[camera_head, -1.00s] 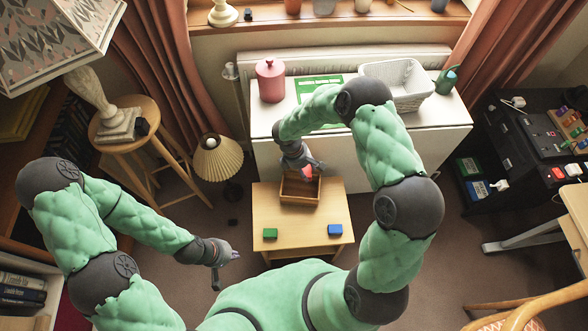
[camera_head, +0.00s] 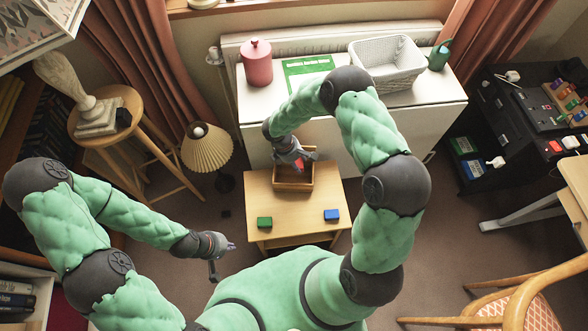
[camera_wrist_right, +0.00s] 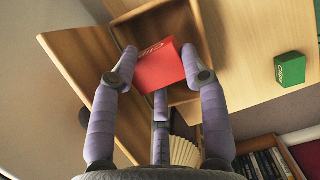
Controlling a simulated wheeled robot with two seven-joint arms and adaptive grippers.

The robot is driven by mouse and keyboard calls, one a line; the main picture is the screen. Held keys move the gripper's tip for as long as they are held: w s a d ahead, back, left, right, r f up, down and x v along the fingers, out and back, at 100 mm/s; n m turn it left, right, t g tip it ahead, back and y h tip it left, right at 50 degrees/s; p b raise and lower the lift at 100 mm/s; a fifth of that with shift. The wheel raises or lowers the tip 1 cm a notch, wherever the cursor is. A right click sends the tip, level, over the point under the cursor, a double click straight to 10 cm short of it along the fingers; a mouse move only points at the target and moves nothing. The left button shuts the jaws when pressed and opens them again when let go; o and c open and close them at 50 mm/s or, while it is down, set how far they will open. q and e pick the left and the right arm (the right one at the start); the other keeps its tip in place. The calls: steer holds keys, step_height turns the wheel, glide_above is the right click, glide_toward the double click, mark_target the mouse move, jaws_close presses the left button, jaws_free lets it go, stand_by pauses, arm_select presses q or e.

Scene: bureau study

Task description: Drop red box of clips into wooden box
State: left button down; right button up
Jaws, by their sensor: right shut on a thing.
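The red box of clips (camera_wrist_right: 160,66) is between the fingers of my right gripper (camera_wrist_right: 163,72), which is shut on it. In the right wrist view it overlaps the opening of the wooden box (camera_wrist_right: 101,118). In the head view my right gripper (camera_head: 298,160) is over the wooden box (camera_head: 294,187), with a bit of the red box (camera_head: 299,164) showing. I cannot tell how far it is above the floor of the wooden box. My left gripper (camera_head: 222,258) is open and empty, left of the small table.
The wooden box stands on a small table (camera_head: 282,212). A green box (camera_head: 264,223) and a blue box (camera_head: 331,215) lie near its front edge. Behind is a white cabinet (camera_head: 400,120) with a red canister (camera_head: 257,63) and a white basket (camera_head: 386,64).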

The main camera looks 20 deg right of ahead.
steer(key=o, duration=1.2)
steer(key=shift+r, duration=0.1)
steer(key=v, duration=1.2)
